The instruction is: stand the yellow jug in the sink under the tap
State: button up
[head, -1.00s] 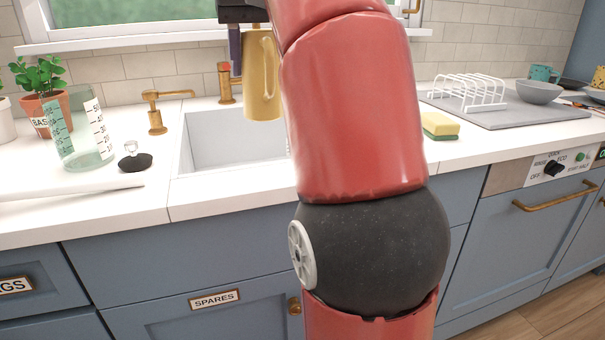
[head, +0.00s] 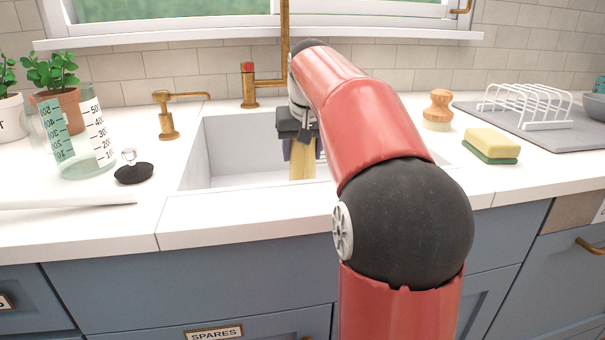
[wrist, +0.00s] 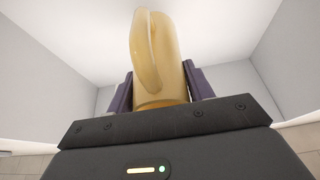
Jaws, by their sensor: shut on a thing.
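The yellow jug (head: 303,160) is inside the white sink (head: 233,165), mostly hidden behind my arm in the head view. My gripper (head: 301,147) is shut on it, with dark fingers on either side. The wrist view also shows the jug (wrist: 157,60) between the fingers of my gripper (wrist: 157,90), with the pale sink walls around it. Whether the jug touches the sink floor cannot be seen. The brass tap (head: 249,87) stands behind the sink, and its tall pipe rises just behind my wrist.
A soap dispenser (head: 167,115), a glass measuring jug (head: 88,135) and a black sink plug (head: 134,172) stand left of the sink. A wooden brush (head: 438,110), a sponge (head: 491,143) and a white rack (head: 525,105) on a grey mat are to the right.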

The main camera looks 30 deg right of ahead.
aim_at(303, 167)
jog(key=shift+f+b, duration=0.3)
jog(key=shift+f, duration=1.7)
jog(key=shift+f, duration=0.15)
jog(key=o, duration=1.1)
jog(key=shift+o, duration=0.2)
